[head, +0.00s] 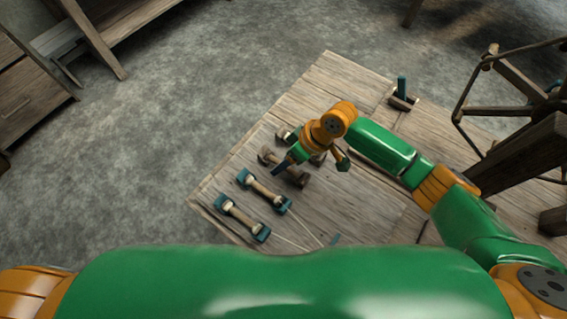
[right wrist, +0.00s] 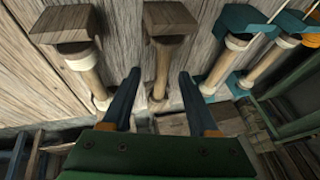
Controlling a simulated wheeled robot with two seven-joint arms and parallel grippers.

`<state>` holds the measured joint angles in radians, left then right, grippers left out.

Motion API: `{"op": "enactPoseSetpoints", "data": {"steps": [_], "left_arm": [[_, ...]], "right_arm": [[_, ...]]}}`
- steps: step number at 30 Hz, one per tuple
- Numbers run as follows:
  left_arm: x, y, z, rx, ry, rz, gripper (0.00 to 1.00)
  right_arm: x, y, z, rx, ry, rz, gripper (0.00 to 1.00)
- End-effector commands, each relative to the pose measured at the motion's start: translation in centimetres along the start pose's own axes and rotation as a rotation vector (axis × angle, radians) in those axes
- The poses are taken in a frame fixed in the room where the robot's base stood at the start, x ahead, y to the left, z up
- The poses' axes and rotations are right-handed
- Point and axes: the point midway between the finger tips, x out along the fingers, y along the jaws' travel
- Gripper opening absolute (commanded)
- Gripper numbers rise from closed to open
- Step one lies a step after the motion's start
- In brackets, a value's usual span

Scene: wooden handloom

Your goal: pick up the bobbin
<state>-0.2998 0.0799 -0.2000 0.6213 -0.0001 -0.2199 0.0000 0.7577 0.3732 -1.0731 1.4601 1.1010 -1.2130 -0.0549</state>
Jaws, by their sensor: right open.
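Several bobbins lie in a row on a wooden table. A brown-ended bobbin (head: 298,178) is partly hidden under my right gripper (head: 283,164) in the head view. In the right wrist view, my right gripper (right wrist: 158,78) is open and empty, with its two dark blue fingers apart. The brown-ended bobbin (right wrist: 163,58) shows between them; I cannot tell how far above it they are. Another bobbin (right wrist: 82,65) with a brown end lies to its left. Two teal-ended bobbins (head: 242,217) (head: 264,191) lie nearer my body. My left gripper is out of view.
The wooden tabletop (head: 330,85) is bare toward its far corner. A small stand with a teal peg (head: 402,88) is at the far edge. A wooden wheel frame (head: 518,75) and thick beam (head: 515,158) stand at the right.

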Motion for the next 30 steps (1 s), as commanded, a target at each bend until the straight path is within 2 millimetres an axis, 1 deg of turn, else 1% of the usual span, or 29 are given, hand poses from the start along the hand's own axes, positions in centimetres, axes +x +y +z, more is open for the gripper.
{"op": "enactPoseSetpoints", "data": {"steps": [1, 2, 3, 5, 6, 8, 9, 19, 22, 26, 27, 29, 30], "left_arm": [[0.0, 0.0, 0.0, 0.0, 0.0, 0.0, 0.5], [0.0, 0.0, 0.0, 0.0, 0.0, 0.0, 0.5], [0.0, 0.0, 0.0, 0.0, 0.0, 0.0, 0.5], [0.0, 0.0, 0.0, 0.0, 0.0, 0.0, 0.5], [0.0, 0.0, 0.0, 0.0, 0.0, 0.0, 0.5], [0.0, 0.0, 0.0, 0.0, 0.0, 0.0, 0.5], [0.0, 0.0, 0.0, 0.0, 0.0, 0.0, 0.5], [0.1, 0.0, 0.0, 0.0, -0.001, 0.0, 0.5], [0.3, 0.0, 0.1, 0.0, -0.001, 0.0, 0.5], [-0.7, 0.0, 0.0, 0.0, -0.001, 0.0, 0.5], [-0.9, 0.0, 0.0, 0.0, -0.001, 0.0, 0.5], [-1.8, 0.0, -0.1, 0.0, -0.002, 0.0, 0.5], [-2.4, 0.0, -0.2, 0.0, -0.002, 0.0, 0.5]], "right_arm": [[0.0, 0.0, 0.0, 0.0, -0.001, 0.0, 0.6], [0.0, 0.0, 0.0, 0.0, -0.001, 0.0, 0.58], [0.0, 0.0, 0.0, 0.0, -0.001, -0.001, 0.47], [0.0, 0.0, 0.0, 0.0, -0.001, -0.001, 0.31], [0.0, 0.0, 0.0, 0.0, -0.001, -0.001, 0.2], [0.0, 0.0, 0.0, 0.0, -0.001, 0.0, 0.04], [0.0, 0.0, 0.0, 0.0, -0.001, 0.0, 0.0], [0.0, 0.0, 0.0, 0.0, -0.001, 0.001, 0.0], [-0.5, -0.1, -0.2, -0.002, -0.001, 0.001, 0.0], [-2.7, -0.8, -1.2, -0.003, 0.002, 0.0, 0.0], [-3.6, -1.0, -1.6, -0.002, 0.002, 0.0, 0.0], [-5.0, -2.2, -1.3, -0.005, 0.0, -0.002, 0.0], [-6.1, -3.2, -1.0, -0.006, 0.001, -0.001, 0.0]]}}
